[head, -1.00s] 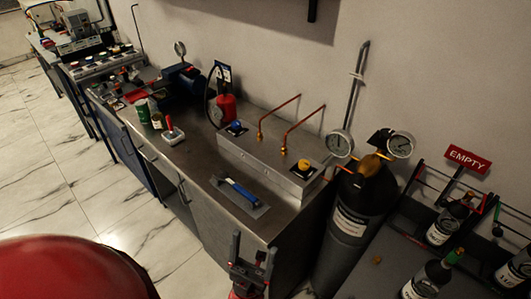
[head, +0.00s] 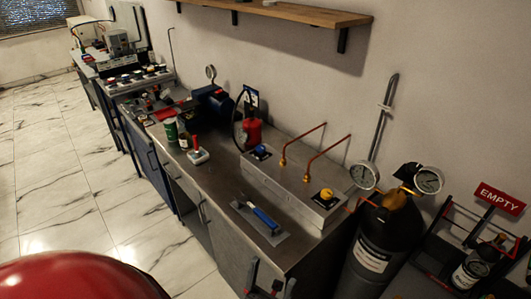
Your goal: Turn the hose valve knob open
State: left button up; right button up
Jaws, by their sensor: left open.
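A grey metal box (head: 290,187) on the steel workbench carries a blue knob (head: 262,152) at its far end and a yellow knob (head: 326,194) at its near end. Two copper pipes (head: 325,158) rise from its top. No label shows which knob is the hose valve knob. My left gripper (head: 268,281) is at the bottom edge of the head view, in front of the bench's near end. Its fingers are apart and empty, and it is clear of both knobs. My right gripper is not in view.
A trowel with a blue handle (head: 264,218) lies on the bench in front of the box. A red bottle (head: 252,131) stands beyond it. A dark gas cylinder (head: 378,250) with gauges (head: 428,180) stands right of the bench. A shelf (head: 285,11) is above.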

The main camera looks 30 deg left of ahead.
aim_at(261, 148)
jog(key=i+j+u, duration=0.25)
jog(key=u, duration=0.15)
jog(key=i+j+u, duration=0.15)
jog(key=i+u, duration=0.25)
jog(key=i+j+z, duration=0.15)
jog(key=z, duration=0.15)
jog(key=i, duration=0.1)
